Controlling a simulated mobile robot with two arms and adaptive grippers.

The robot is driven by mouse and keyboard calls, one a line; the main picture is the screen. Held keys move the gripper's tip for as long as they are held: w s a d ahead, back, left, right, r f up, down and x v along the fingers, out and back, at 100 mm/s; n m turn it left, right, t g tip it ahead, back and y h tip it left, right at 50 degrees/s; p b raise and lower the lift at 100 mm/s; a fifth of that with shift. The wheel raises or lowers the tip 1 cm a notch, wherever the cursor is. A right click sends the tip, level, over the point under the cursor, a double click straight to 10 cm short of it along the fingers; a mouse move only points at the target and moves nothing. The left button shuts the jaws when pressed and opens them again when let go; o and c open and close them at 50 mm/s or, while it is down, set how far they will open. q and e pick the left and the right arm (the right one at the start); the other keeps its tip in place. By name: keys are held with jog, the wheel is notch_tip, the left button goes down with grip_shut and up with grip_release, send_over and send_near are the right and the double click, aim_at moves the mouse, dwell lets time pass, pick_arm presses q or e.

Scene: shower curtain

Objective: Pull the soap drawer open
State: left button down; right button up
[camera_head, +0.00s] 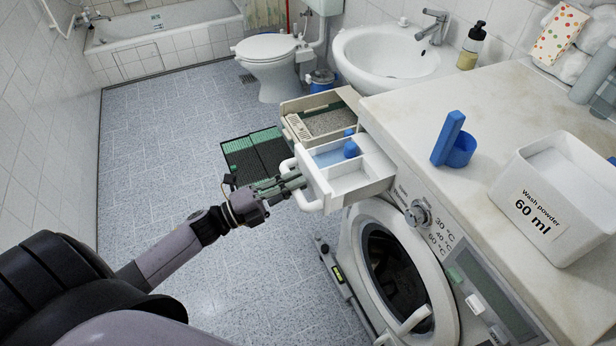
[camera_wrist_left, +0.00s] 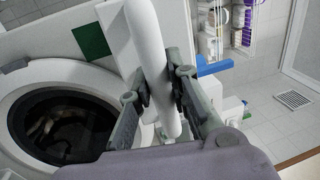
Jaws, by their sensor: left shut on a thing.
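The white soap drawer (camera_head: 355,183) stands pulled out from the upper front of the washing machine (camera_head: 440,255) in the head view. Its compartments show from above, with a light blue part and blue pieces at the far side. My left gripper (camera_head: 298,183) is shut on the drawer's white handle (camera_head: 309,205). In the left wrist view, the white handle (camera_wrist_left: 152,60) runs between the two fingers of the left gripper (camera_wrist_left: 163,92). My right gripper is not in view.
A blue scoop (camera_head: 455,145) and a white wash powder box (camera_head: 556,205) stand on the machine's top. The round door (camera_head: 395,265) is below the drawer. A litter tray (camera_head: 318,120) is behind the drawer. Tiled floor at left is clear.

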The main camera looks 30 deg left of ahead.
pick_arm(q)
jog(key=shift+s+a+f, duration=0.1)
jog(key=shift+s+a, duration=0.05)
jog(key=shift+s, duration=0.1)
jog(key=c, duration=1.8)
grip_release()
jog(key=v, duration=1.2)
